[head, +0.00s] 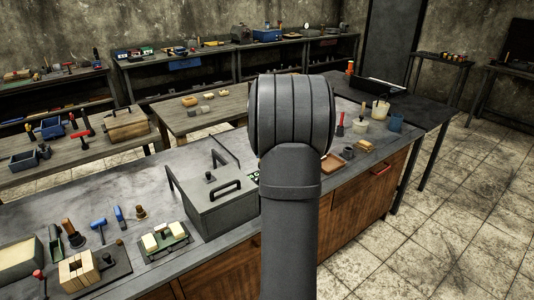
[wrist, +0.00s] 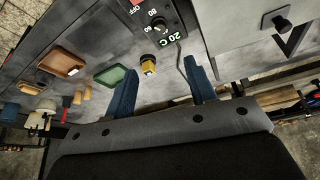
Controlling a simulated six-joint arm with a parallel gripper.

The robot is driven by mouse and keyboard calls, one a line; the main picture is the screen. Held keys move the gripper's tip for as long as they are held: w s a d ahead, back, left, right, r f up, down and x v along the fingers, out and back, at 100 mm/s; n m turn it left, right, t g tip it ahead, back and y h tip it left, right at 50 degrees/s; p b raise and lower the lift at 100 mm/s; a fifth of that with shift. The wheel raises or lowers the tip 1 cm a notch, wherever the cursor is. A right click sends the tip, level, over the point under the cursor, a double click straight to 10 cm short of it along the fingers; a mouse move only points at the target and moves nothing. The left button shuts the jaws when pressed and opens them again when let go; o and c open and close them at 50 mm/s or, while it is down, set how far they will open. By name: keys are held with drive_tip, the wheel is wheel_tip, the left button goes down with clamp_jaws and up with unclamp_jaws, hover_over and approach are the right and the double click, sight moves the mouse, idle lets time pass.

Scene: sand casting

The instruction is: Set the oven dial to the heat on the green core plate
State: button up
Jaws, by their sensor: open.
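The oven dial (wrist: 160,23) is a dark knob on a black panel at the top of the wrist view, with OFF, 60 and 80 marks around it. I cannot tell its exact setting. A green readout (wrist: 169,42) beside it shows 20 C. A green plate (wrist: 113,77) lies left of my gripper, probably the core plate; I cannot read any heat on it. My gripper (wrist: 160,66) is open and empty, its blue fingers apart, below the dial in the picture. In the head view my arm hides the gripper, dial and green plate.
The grey oven box (head: 217,203) stands on the bench left of my arm and at the upper right of the wrist view. A yellow-and-black piece (wrist: 150,64) shows between the fingertips. A brown tray (wrist: 68,63) and several pots are left of the green plate.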

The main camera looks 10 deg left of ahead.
drive_tip(key=w+d+f+t+h, duration=0.15)
drive_tip(key=w+d+t, duration=0.25)
drive_tip(key=d, duration=0.4)
drive_tip(key=w+d+f+t, duration=0.2)
drive_tip(key=w+d+t, duration=0.3)
drive_tip(key=d, duration=0.3)
drive_tip(key=s+a+f+n+g+y, duration=0.25)
drive_tip(key=s+f+y, duration=0.2)
drive_tip(key=s, duration=0.25)
drive_tip(key=s+a+f+n+g+y, duration=0.2)
drive_tip(key=s+a+f+y, duration=0.15)
drive_tip(key=s+y, duration=0.25)
drive_tip(key=x, duration=1.6)
drive_tip(key=shift+w+a+f, duration=0.1)
drive_tip(key=shift+w+a, duration=0.1)
drive_tip(key=shift+w, duration=0.05)
drive_tip(key=c, duration=1)
